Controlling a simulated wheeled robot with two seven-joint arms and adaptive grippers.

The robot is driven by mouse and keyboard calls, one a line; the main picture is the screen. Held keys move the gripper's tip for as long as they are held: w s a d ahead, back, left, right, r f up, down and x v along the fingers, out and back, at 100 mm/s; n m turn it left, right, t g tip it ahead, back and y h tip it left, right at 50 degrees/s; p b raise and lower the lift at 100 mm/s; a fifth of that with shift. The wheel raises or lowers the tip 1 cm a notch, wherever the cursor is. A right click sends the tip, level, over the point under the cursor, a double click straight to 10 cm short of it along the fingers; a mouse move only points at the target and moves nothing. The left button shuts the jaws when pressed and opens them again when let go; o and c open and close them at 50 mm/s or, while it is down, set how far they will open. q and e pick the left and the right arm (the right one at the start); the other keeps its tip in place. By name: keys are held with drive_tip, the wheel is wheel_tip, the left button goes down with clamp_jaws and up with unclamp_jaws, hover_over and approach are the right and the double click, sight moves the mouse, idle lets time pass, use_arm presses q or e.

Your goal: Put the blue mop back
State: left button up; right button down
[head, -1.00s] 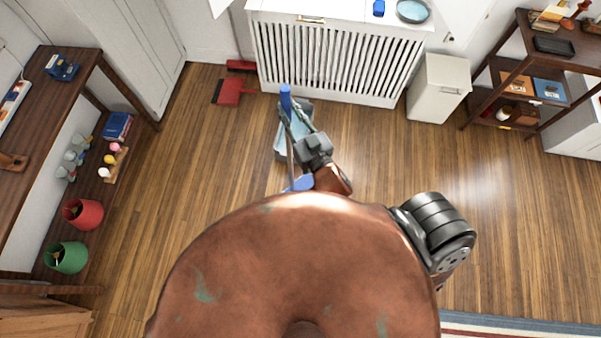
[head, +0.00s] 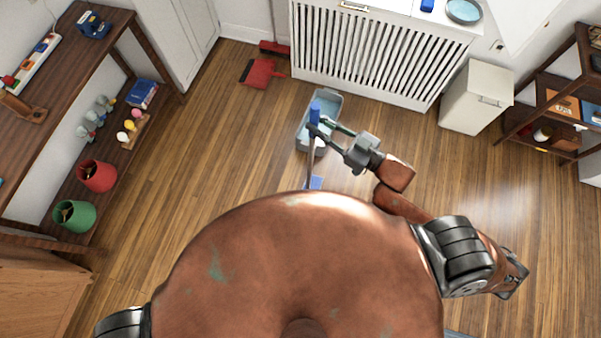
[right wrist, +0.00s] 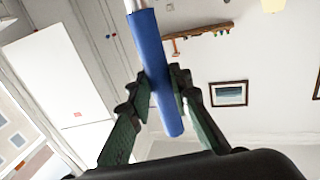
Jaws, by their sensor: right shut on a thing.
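The blue mop stands roughly upright in the middle of the head view. Its blue grip (head: 315,113) is at the top, its thin pole runs down, and part of its blue head (head: 314,183) shows just past my body. My right gripper (head: 322,129) is shut on the blue grip. In the right wrist view the two green fingers (right wrist: 160,100) press on either side of the blue grip (right wrist: 153,62). A light blue bucket (head: 331,103) is on the floor behind the mop grip; I cannot tell whether they touch. My left gripper is out of view.
A white radiator cover (head: 375,55) stands behind the bucket. A white bin (head: 476,97) is right of it, a red dustpan (head: 262,73) left. A dark shelf (head: 560,105) is at right; a wooden table (head: 60,75) at left. Floor around the mop is mostly clear.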

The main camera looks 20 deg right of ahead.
drive_tip(key=w+f+b, duration=0.3)
drive_tip(key=w+f, duration=1)
drive_tip(key=shift+w+f+n+g+y+b, duration=0.25)
drive_tip(key=shift+w+n+g+y+b, duration=0.05)
drive_tip(key=shift+w+y+b, duration=0.1)
drive_tip(key=shift+f, duration=0.15)
drive_tip(key=c, duration=1.8)
unclamp_jaws()
drive_tip(key=shift+o, duration=0.2)
